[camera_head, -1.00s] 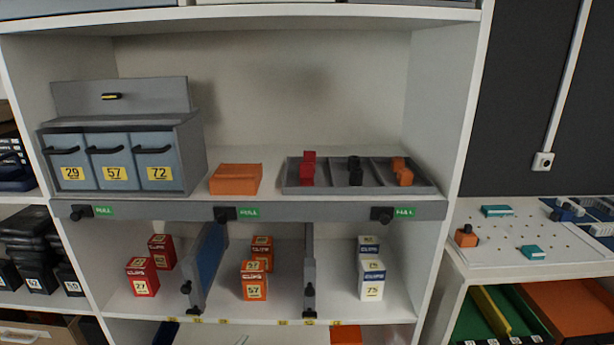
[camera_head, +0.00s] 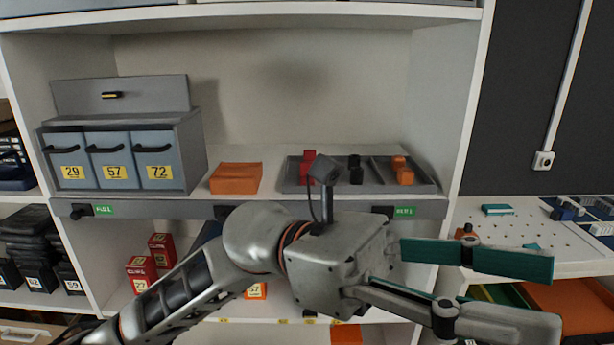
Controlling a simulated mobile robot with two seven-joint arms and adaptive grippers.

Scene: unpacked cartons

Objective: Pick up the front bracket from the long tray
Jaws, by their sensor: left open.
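The long grey tray (camera_head: 424,179) sits on the upper shelf at the right, divided into compartments. It holds small bracket-like pieces: red pieces (camera_head: 307,172) at the left, black pieces (camera_head: 355,175) in the middle and orange pieces (camera_head: 404,174) at the right, one behind another in each colour. My left gripper (camera_head: 552,298) comes in from the lower left and points right. It is open and empty, its teal-padded fingers apart, right of and below the tray, nearer the camera. Its wrist mount covers a little of the tray's front. My right gripper is out of view.
An orange block (camera_head: 236,178) lies left of the tray. A grey cabinet (camera_head: 195,155) with three numbered drawers stands at the far left. The shelf's front edge carries green PULL labels. A white pegboard table (camera_head: 590,268) stands at the right, behind my gripper.

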